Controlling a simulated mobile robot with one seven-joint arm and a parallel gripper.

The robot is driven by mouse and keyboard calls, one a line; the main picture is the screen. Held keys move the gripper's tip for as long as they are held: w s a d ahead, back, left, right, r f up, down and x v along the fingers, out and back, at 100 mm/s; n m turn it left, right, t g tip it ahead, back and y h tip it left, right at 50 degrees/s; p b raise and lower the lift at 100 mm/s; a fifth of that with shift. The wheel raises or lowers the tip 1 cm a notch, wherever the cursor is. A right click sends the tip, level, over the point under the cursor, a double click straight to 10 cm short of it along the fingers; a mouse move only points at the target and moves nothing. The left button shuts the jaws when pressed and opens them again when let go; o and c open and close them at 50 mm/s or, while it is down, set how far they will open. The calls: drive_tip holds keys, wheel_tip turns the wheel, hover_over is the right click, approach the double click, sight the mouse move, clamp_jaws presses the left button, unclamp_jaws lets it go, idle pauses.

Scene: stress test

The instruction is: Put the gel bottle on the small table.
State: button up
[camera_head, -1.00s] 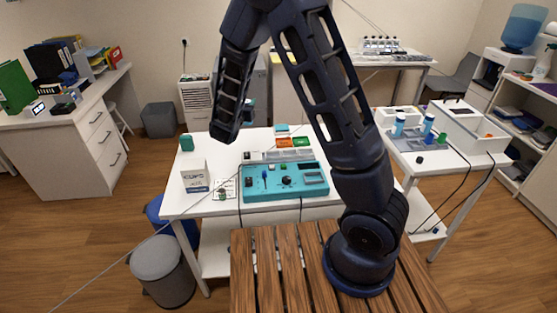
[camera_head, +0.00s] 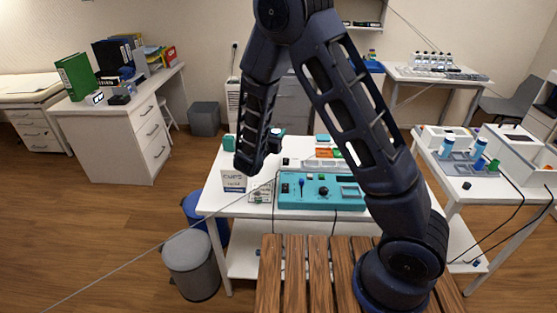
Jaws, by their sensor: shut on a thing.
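My arm rises from the lower right and bends back down over the white middle table. Its forearm hangs down with the lower end over the table's back left, and I cannot make out my gripper's jaws or anything in them. No gel bottle can be told for sure. Two blue-and-white bottles, one at left (camera_head: 447,146) and one at right (camera_head: 479,149), stand in a grey tray on the right-hand white table (camera_head: 492,190). A teal container (camera_head: 229,143) stands at the back left of the middle table (camera_head: 222,203). Which table is the small one is unclear.
The middle table holds a white box (camera_head: 234,181), a teal control panel (camera_head: 320,191) and small trays. A slatted wooden surface (camera_head: 290,285) lies in front of it. A grey bin (camera_head: 190,262) and a blue bin stand at left. Open floor lies further left.

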wheel_tip(320, 180, down, 12)
drive_tip(key=shift+f, duration=0.2)
idle(0.5)
drive_tip(key=shift+f, duration=0.2)
drive_tip(key=o, duration=1.1)
drive_tip(key=shift+r, duration=0.25)
drive_tip(key=v, duration=0.5)
drive_tip(key=shift+s+a, duration=0.15)
drive_tip(key=shift+s, duration=0.05)
drive_tip(key=shift+w+r, duration=0.2)
drive_tip(key=shift+r, duration=3.25)
